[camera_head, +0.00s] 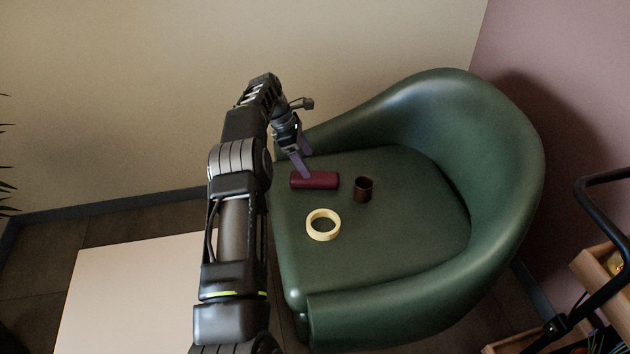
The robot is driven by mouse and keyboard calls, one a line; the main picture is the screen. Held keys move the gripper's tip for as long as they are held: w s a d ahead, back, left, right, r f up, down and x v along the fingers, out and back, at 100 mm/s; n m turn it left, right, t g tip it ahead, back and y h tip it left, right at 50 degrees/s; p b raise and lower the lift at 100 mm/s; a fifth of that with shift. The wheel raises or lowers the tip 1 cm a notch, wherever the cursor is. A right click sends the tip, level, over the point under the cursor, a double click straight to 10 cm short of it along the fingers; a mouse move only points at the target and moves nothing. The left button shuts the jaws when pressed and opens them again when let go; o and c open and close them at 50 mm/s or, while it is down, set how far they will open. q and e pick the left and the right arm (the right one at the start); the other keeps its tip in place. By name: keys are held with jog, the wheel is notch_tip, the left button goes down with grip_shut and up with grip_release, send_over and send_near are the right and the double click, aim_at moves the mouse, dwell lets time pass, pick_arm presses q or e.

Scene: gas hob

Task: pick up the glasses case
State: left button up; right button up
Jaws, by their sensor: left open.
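A dark red, rounded oblong glasses case (318,180) lies on the seat of the green armchair (400,245), near the seat's left side. My left gripper (306,165) reaches over the armchair's left edge with its fingers pointing down. Its fingertips are just above or beside the case's left half; I cannot tell whether they touch it. The left gripper is open and holds nothing. My right gripper does not show in the head view.
A dark brown cup (363,189) stands just right of the case. A pale yellow ring (323,225) lies in front of it. The armchair's curved back (480,130) rises behind and right. A pale tabletop (130,290) is at lower left, and a wooden-shelved cart (600,270) at right.

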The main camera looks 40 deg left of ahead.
aim_at(315, 176)
pick_arm(q)
jog(key=shift+x, duration=1.1)
jog(key=shift+f, duration=0.1)
jog(key=b+x, duration=0.2)
jog(key=x, duration=0.2)
jog(key=shift+d+f, duration=0.1)
jog(key=shift+f, duration=0.05)
jog(key=shift+w+d+f+b, duration=0.1)
jog(key=shift+f+b, duration=0.2)
jog(key=shift+f, duration=0.05)
jog(key=shift+c, duration=0.2)
jog(key=c, duration=1.5)
jog(key=shift+o, duration=0.2)
jog(key=shift+r, duration=0.2)
notch_tip(315, 176, up, 10)
jog(key=p, duration=0.3)
jog(key=shift+f, duration=0.15)
